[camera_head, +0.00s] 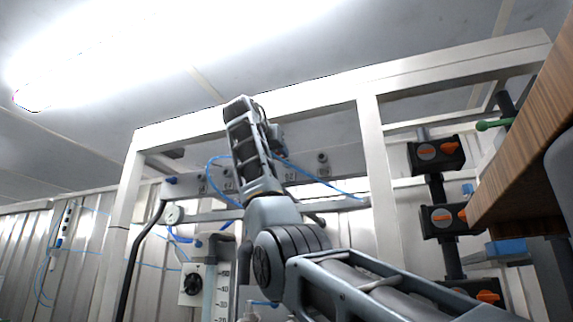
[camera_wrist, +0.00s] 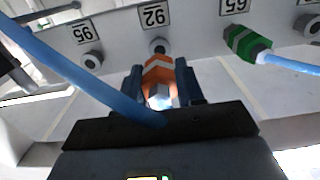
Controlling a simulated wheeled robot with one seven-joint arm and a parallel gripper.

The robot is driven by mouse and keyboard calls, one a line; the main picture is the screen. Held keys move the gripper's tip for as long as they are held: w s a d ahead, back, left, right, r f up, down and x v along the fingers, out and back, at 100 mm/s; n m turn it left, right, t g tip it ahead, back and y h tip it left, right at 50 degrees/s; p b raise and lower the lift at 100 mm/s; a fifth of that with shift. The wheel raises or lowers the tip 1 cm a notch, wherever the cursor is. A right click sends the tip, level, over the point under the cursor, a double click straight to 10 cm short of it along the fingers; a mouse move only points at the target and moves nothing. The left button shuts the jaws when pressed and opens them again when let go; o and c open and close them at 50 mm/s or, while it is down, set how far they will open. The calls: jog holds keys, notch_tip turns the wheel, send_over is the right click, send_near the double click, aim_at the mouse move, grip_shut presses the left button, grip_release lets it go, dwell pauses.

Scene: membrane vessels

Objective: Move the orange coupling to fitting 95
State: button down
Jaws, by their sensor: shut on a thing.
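The orange coupling (camera_wrist: 158,72) is in the wrist view, between the two dark fingers of my gripper (camera_wrist: 160,80), which is shut on it. Its far end is at the grey fitting (camera_wrist: 158,46) under a label that looks like 92. I cannot tell whether it is seated there or just in front. Fitting 95 (camera_wrist: 92,60) is to the left, under its label (camera_wrist: 81,33), with nothing on it. In the head view my gripper (camera_head: 272,138) is up at the panel, and my arm hides the coupling.
A green coupling (camera_wrist: 247,43) with a blue hose is on the right, near another label. A blue hose (camera_wrist: 75,75) crosses the wrist view's left side, in front of the panel. A white frame (camera_head: 372,150) surrounds the panel. A wooden surface (camera_head: 530,140) is at the right.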

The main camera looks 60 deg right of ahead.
jog(key=shift+a, duration=0.7)
jog(key=shift+s, duration=0.1)
send_near(322, 157)
jog(key=shift+a, duration=0.2)
jog(key=shift+d+r, duration=0.1)
jog(key=shift+d, duration=0.05)
jog(key=shift+w+d+p, duration=0.1)
jog(key=shift+d+p, duration=0.4)
jog(key=shift+d, duration=0.85)
jog(key=shift+w+d+p, duration=0.15)
jog(key=shift+d+p, duration=0.3)
jog(key=shift+d, duration=0.95)
jog(key=shift+d, duration=0.6)
dwell(0.4)
jog(key=c, duration=0.6)
grip_release()
